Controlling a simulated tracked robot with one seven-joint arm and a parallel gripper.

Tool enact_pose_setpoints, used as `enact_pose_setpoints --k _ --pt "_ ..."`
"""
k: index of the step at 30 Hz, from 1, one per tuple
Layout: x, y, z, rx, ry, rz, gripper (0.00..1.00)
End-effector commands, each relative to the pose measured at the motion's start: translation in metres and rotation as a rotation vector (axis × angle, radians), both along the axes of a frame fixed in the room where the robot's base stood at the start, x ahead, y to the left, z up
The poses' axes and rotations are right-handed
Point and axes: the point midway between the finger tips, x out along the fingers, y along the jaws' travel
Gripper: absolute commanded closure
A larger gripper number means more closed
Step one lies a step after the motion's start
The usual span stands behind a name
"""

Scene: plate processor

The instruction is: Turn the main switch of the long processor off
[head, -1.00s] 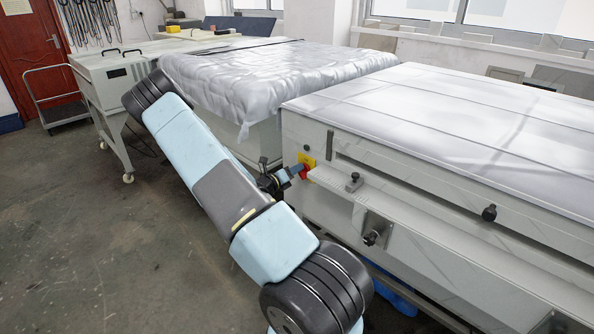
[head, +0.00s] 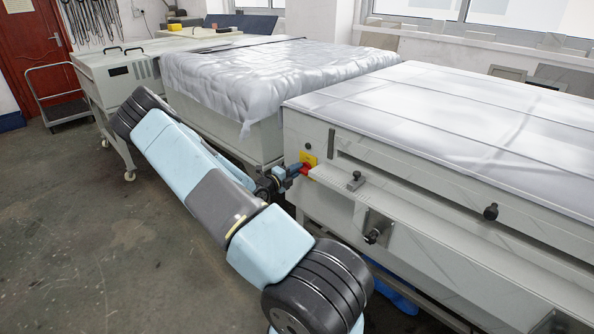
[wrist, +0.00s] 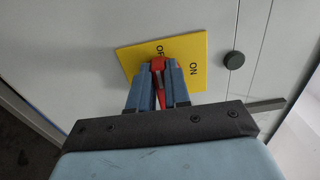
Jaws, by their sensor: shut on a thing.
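The long processor (head: 420,195) is the large light-grey machine at the right in the head view. Its main switch has a red handle (wrist: 158,75) on a yellow plate (wrist: 193,58) marked ON and OFF in the wrist view. The yellow plate also shows on the machine's left end in the head view (head: 309,158). My gripper (wrist: 158,68) is at the switch, its two blue fingers on either side of the red handle and shut on it. The fingers hide part of the handle and plate.
A black knob (wrist: 234,60) sits right of the plate. A flat cart (head: 65,108) stands at the far left. The floor at left is clear.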

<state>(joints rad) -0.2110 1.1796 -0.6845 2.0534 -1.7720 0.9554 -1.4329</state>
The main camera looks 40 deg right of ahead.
Motion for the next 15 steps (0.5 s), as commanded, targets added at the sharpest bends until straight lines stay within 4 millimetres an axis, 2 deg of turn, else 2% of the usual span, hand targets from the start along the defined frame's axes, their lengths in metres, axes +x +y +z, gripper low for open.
enact_pose_setpoints --k 1,15 --pt "0.0051 -0.0013 0.0021 -0.005 0.006 0.008 1.0" --pt "0.0052 -0.001 0.0009 -0.006 0.04 0.008 1.0"
